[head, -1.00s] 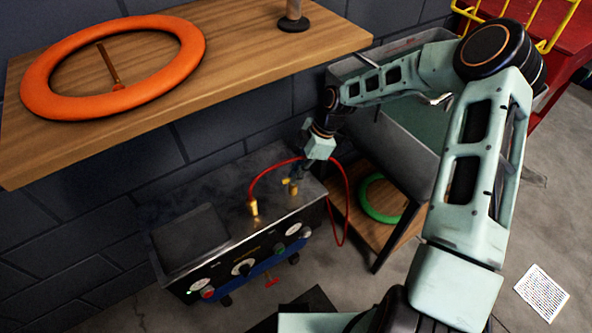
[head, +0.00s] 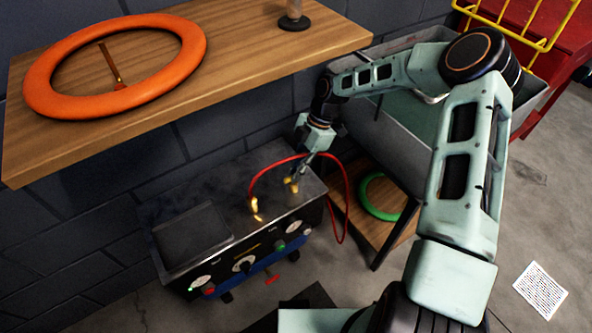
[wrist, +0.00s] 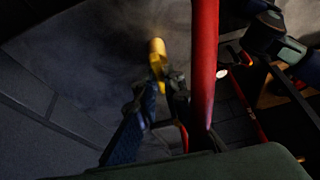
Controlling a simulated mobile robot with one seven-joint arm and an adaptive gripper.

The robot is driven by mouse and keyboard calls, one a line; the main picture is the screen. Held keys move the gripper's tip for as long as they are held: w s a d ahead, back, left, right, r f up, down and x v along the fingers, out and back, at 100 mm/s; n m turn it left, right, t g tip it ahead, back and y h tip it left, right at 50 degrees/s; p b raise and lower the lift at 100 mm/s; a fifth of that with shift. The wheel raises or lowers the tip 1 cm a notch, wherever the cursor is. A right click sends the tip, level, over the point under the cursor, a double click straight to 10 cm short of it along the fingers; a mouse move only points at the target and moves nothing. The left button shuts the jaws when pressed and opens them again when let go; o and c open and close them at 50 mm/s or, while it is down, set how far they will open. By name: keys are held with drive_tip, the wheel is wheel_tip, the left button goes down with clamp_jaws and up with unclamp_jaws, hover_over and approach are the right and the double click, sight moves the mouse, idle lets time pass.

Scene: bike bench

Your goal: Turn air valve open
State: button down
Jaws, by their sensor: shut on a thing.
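The air valve (head: 291,187) is a small yellow-gold part on the top right of a dark metal machine (head: 170,272). My gripper (head: 296,175) reaches down to it from above, with its fingers at the valve. In the wrist view the yellow valve part (wrist: 157,58) stands up between and just past the fingertips of my gripper (wrist: 160,92), which are shut on it. The fingers hide its lower part, and the wrist view is dark. I cannot tell how far the valve is turned.
A red hose (head: 274,163) arches from a brass fitting (head: 256,209) past my gripper and crosses the wrist view (wrist: 204,65). A wooden shelf (head: 225,85) with an orange ring (head: 45,98) overhangs at left. A grey basin (head: 392,140) stands right.

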drive_tip(key=c, duration=2)
unclamp_jaws()
drive_tip(key=shift+c, duration=0.2)
drive_tip(key=v, duration=1.2)
